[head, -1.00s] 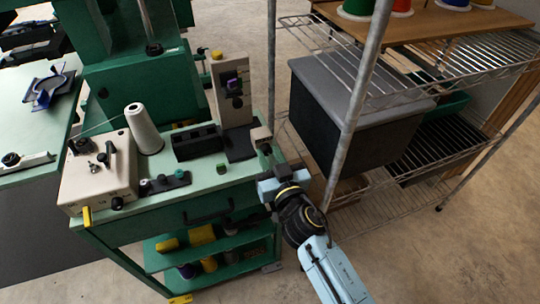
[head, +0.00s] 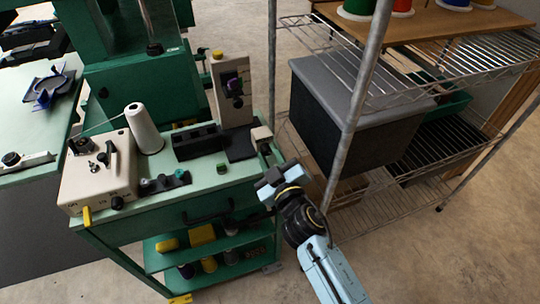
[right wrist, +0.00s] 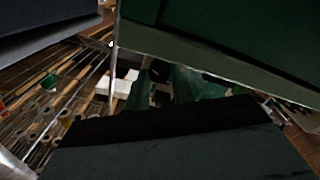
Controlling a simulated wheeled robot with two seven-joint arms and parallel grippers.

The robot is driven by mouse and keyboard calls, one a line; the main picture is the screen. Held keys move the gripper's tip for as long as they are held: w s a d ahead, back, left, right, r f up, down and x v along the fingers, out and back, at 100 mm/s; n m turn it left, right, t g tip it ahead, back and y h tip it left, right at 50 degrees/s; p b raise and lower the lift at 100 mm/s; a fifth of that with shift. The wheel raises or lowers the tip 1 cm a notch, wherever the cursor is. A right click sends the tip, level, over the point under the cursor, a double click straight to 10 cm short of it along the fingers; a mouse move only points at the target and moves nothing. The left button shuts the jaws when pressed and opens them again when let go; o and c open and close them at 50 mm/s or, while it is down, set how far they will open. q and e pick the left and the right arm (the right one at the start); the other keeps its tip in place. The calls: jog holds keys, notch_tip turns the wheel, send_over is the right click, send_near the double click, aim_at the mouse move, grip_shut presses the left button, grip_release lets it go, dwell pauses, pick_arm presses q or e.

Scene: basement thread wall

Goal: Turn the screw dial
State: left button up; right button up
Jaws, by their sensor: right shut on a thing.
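A beige machine (head: 98,172) with small black knobs stands at the left. I cannot tell which part is the screw dial. My left gripper is not in view.
A wire shelf with a metal post (head: 353,110) and a dark grey bin (head: 345,125) stands close right of my arm. A white thread cone (head: 145,130) and a black block (head: 196,142) stand on the cart. Open floor lies at the lower right.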

dwell(0.4)
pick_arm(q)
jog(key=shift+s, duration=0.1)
pick_arm(e)
jog(key=o, duration=1)
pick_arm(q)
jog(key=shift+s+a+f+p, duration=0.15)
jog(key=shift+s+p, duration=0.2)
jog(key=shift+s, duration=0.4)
pick_arm(e)
jog(key=v, duration=1.3)
jog(key=shift+s, duration=0.2)
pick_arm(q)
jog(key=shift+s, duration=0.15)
